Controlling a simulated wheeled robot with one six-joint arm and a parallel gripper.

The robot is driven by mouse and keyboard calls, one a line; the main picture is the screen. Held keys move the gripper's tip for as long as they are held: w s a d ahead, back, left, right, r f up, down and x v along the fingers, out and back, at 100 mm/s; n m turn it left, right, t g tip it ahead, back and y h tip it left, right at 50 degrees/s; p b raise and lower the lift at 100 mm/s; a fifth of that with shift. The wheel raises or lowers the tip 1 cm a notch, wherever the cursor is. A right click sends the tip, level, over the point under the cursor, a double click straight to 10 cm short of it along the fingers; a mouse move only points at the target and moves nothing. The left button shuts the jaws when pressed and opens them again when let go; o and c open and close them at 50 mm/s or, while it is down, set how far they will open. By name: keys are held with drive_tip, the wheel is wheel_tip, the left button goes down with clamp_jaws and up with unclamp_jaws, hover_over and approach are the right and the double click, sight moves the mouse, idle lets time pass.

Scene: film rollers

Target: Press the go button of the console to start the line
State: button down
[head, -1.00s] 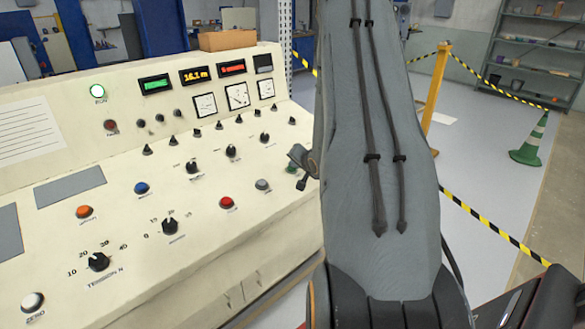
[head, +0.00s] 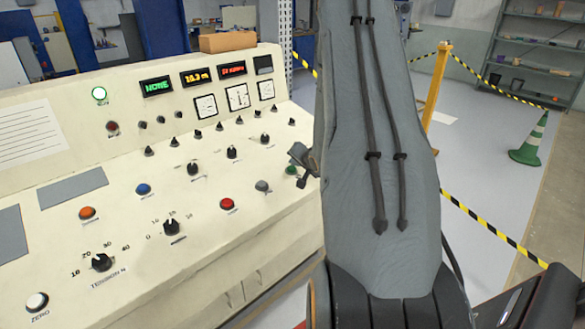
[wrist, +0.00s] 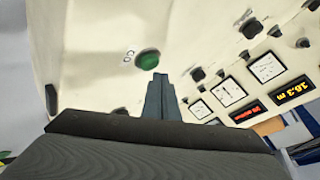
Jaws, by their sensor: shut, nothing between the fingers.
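The cream console (head: 240,195) fills the left of the head view. Its green go button (head: 291,170) shows just left of my gripper (head: 302,181), near the panel's right end. In the wrist view the green button (wrist: 148,59) has an upside-down label beside it. My gripper's fingers (wrist: 158,78) are shut and empty, with the tips just beside and below the button in that picture. The button is fully visible there. I cannot tell how high the tips are above the panel. In the head view my arm hides part of the gripper.
A red button (head: 227,204) and a grey button (head: 262,186) sit left of the green one. Black knobs (head: 193,168) and small switches are close by. A barrier tape (head: 490,228) runs at right.

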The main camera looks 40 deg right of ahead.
drive_tip(key=shift+r, duration=0.1)
drive_tip(key=r+p, duration=0.2)
drive_tip(key=s+r+p, duration=0.1)
drive_tip(key=r+p, duration=0.1)
drive_tip(key=shift+r, duration=0.35)
idle(0.8)
drive_tip(key=s+a+r+n+g+b, duration=0.1)
drive_tip(key=a+r+n+g+b, duration=0.2)
drive_tip(key=a, duration=0.9)
drive_tip(key=s+a+n+g+y+b, duration=0.2)
drive_tip(key=s+a+n+g, duration=0.4)
drive_tip(key=s+a, duration=1.6)
drive_tip(key=a+n+y, duration=0.1)
drive_tip(key=a+n, duration=0.2)
drive_tip(key=n, duration=0.1)
drive_tip(key=shift+g+b, duration=0.3)
drive_tip(key=shift+g, duration=0.1)
drive_tip(key=shift+s+a, duration=0.1)
